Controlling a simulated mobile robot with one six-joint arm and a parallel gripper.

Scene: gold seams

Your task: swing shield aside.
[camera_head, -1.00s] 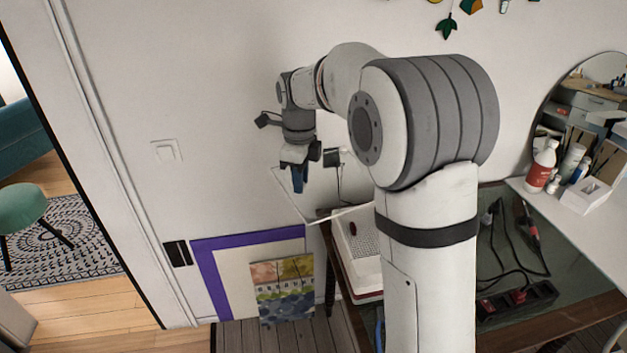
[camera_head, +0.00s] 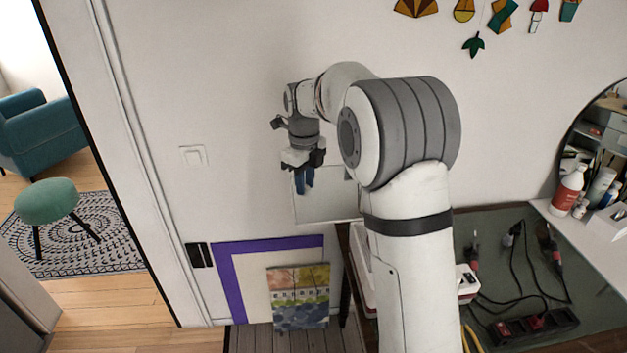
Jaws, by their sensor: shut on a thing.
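The shield (camera_head: 328,207) is a clear, thin-edged panel in front of the wall, left of my upright arm link. It hangs upright and faces my camera fairly squarely. My gripper (camera_head: 304,186) points down, with its blue fingers shut on the shield at its upper left part. The shield's right edge runs close to my arm, and how it is mounted there cannot be seen. A white machine (camera_head: 467,284) on the bench is mostly hidden behind my arm.
The green bench top (camera_head: 500,245) carries cables, a soldering iron (camera_head: 550,245) and a power strip (camera_head: 535,325). Bottles (camera_head: 568,190) stand on a white shelf at the right. A purple-framed board (camera_head: 228,285) and a colourful picture (camera_head: 299,297) lean below the shield.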

